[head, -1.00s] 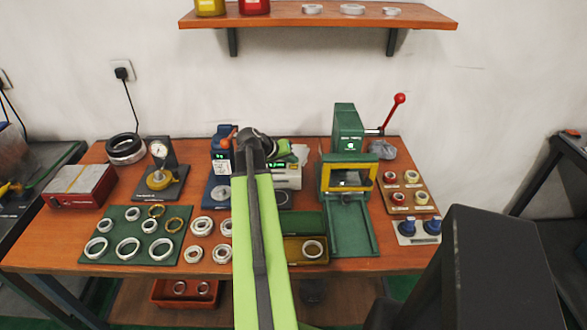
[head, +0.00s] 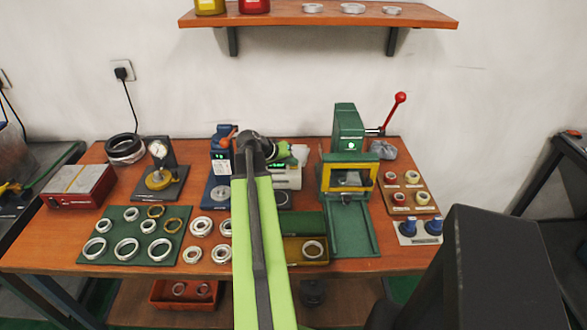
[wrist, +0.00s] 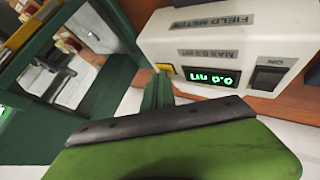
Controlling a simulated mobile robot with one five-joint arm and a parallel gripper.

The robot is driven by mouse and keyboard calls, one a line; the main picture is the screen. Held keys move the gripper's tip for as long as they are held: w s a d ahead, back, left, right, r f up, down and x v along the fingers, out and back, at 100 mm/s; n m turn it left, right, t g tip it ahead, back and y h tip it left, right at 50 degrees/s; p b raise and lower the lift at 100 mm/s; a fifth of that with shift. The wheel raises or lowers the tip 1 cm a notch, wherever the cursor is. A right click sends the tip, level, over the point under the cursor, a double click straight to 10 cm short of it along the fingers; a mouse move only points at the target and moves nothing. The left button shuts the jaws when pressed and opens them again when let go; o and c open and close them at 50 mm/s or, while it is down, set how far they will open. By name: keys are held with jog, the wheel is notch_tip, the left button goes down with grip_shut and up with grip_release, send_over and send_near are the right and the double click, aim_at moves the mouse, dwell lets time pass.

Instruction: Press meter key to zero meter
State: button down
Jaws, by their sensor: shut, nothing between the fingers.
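The field meter is a white box (wrist: 225,35) in the wrist view, with a lit green display (wrist: 212,77) that seems to read 0.0 mT. A dark ON switch (wrist: 268,78) is at its right end. A small yellow key (wrist: 165,68) sits left of the display. My gripper (wrist: 157,92) is shut and empty, its narrow green tip just below the yellow key. I cannot tell whether they touch. In the head view my gripper (head: 284,150) is over the meter (head: 288,178), partly hiding it.
The green press (head: 348,140) with a red-knobbed lever stands just right of the meter. A blue tester (head: 221,168) stands left. A green mat (head: 110,215) with several rings lies at the front left. An ochre tray (head: 295,247) holds one ring.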

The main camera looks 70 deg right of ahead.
aim_at(292, 168)
jog(key=shift+r, duration=0.15)
jog(key=shift+r+p, duration=0.6)
jog(key=shift+p, duration=0.15)
notch_tip(292, 168, up, 5)
jog(key=p, duration=0.5)
dwell(0.6)
